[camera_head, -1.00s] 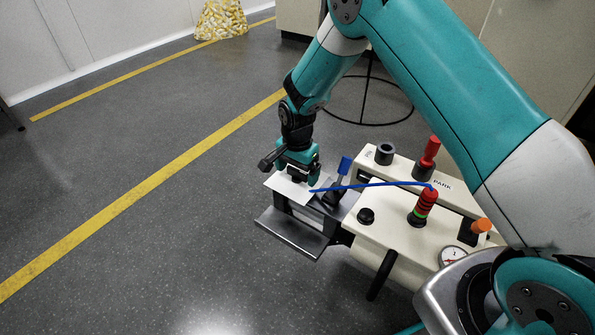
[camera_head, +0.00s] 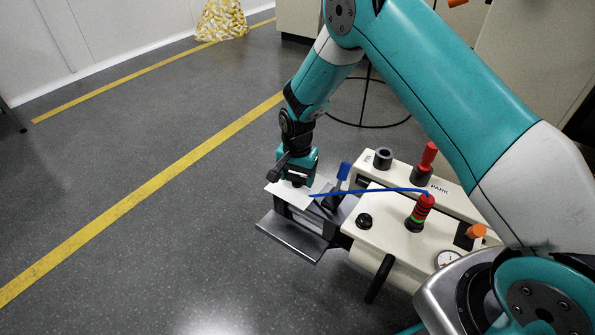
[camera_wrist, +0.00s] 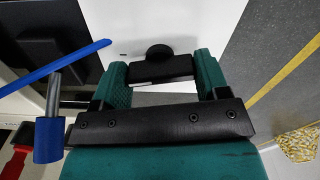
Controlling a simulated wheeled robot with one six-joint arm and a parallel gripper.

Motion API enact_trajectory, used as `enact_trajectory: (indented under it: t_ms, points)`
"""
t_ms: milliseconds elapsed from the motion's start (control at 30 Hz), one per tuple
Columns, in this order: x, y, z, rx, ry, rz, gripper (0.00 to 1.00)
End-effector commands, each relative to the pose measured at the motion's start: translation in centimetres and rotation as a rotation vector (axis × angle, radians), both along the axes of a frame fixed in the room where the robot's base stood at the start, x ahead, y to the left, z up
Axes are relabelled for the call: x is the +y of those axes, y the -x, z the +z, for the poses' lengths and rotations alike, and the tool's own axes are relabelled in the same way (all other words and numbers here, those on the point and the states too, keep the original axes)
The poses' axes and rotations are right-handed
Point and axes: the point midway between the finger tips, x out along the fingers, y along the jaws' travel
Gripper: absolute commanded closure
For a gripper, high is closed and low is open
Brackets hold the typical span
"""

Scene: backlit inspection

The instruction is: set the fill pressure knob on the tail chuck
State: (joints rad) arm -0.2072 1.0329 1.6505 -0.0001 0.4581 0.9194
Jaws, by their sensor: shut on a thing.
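My gripper (camera_head: 297,181) reaches down onto a white plate (camera_head: 281,194) at the left end of the cream machine. In the wrist view its two teal fingers (camera_wrist: 161,78) are shut on a black bar-shaped knob (camera_wrist: 161,68). A round black part shows just beyond the bar, against the white surface. In the head view my gripper mostly hides the knob. Any mark or scale for its setting is too small to read.
A blue-gripped lever (camera_head: 343,173) stands close right of my gripper, and a blue hose (camera_head: 375,189) runs to a red ribbed post (camera_head: 423,208). The cream machine (camera_head: 380,228) carries black knobs, a red handle (camera_head: 428,157), an orange knob (camera_head: 477,230) and a gauge (camera_head: 449,259). Floor to the left is clear.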

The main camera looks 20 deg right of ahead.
Motion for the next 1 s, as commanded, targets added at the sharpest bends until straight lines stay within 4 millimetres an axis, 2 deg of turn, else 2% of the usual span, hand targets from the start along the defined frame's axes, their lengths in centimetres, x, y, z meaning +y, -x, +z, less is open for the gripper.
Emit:
enact_trajectory:
  t_ms: [1000]
  points:
    - [-0.01, 0.00, 0.19, 0.001, 0.000, 0.956, 0.56]
